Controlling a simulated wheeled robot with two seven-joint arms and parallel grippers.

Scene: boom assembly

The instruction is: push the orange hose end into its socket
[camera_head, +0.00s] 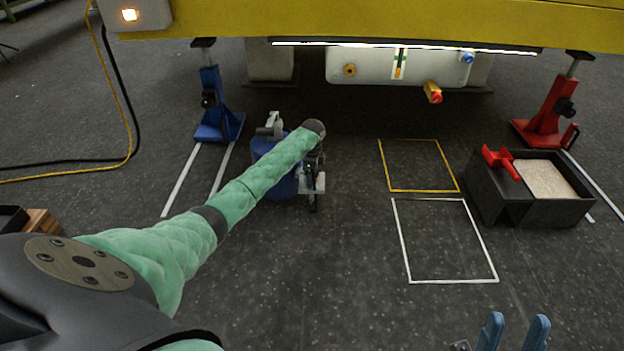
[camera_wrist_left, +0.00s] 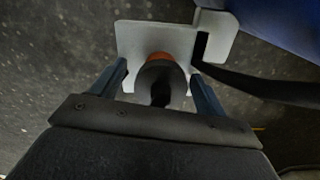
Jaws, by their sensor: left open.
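The orange hose end (camera_wrist_left: 160,57) shows in the left wrist view as an orange ring with a black body (camera_wrist_left: 158,82), at a pale grey bracket (camera_wrist_left: 135,36). My left gripper (camera_wrist_left: 160,72) is open, with one blue finger on each side of the black body and gaps visible. In the head view my green-sleeved left arm hides the hose end. An orange-ringed port (camera_head: 349,70), which looks like the socket, sits on the white panel (camera_head: 375,72) under the yellow boom. My right gripper (camera_head: 518,321) is open and empty at the bottom edge.
A blue drum (camera_head: 282,180) stands beside the bracket. A blue stand (camera_head: 212,115) and a red stand (camera_head: 548,117) flank the boom (camera_head: 300,22). A blue port (camera_head: 467,57) and a red-tipped orange fitting (camera_head: 433,92) are nearby. A black bin (camera_head: 527,209) stands right; the marked floor is clear.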

